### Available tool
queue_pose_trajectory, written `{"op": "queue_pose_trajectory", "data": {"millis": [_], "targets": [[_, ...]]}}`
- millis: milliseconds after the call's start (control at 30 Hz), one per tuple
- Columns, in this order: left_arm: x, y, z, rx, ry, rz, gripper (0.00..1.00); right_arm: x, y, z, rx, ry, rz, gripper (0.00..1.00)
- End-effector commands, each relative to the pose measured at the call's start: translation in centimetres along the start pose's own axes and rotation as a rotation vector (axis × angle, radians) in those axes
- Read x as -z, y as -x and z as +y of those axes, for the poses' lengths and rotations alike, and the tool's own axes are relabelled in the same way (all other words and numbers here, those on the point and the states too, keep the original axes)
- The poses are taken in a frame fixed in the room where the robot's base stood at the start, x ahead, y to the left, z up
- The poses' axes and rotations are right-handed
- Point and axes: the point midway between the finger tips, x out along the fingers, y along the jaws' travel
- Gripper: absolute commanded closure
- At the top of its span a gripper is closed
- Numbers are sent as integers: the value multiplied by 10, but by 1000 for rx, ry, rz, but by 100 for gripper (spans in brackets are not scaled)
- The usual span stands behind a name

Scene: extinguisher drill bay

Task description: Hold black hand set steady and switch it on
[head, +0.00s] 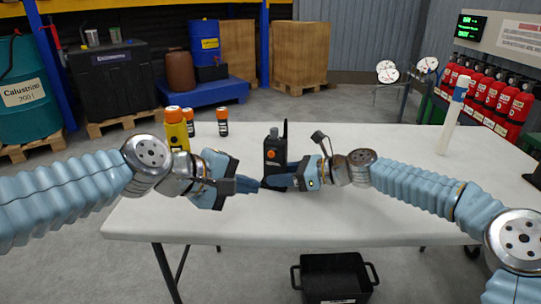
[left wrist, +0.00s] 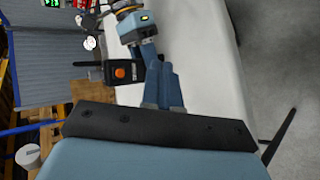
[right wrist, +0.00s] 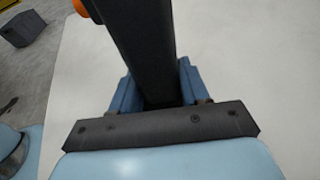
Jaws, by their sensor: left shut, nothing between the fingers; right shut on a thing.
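The black hand set (head: 274,148) stands upright on the white table, with a thin antenna at its top and orange marks on it. My right gripper (head: 272,181) is shut on its lower part; in the right wrist view the dark body of the hand set (right wrist: 145,45) runs up between the blue fingers. My left gripper (head: 256,186) is shut and empty, just left of the hand set's lower part. In the left wrist view an orange round button (left wrist: 119,72) shows on the hand set, beside the closed fingers (left wrist: 160,72). I cannot tell whether the left fingertips touch it.
A yellow bottle (head: 176,130) and two small orange-capped bottles (head: 222,122) stand at the table's back left. A white tube (head: 451,120) stands at the right. A black bin (head: 335,280) is below the front edge. The table between is largely clear.

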Motion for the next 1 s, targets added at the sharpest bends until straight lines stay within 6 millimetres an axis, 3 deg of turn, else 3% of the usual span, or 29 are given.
{"op": "queue_pose_trajectory", "data": {"millis": [633,1000], "targets": [[37,-52,37,0,-1,0,100,0,0,0,0,0,0,82],[44,-61,44,0,-2,1,100,0,0,0,0,-1,0,82]]}}
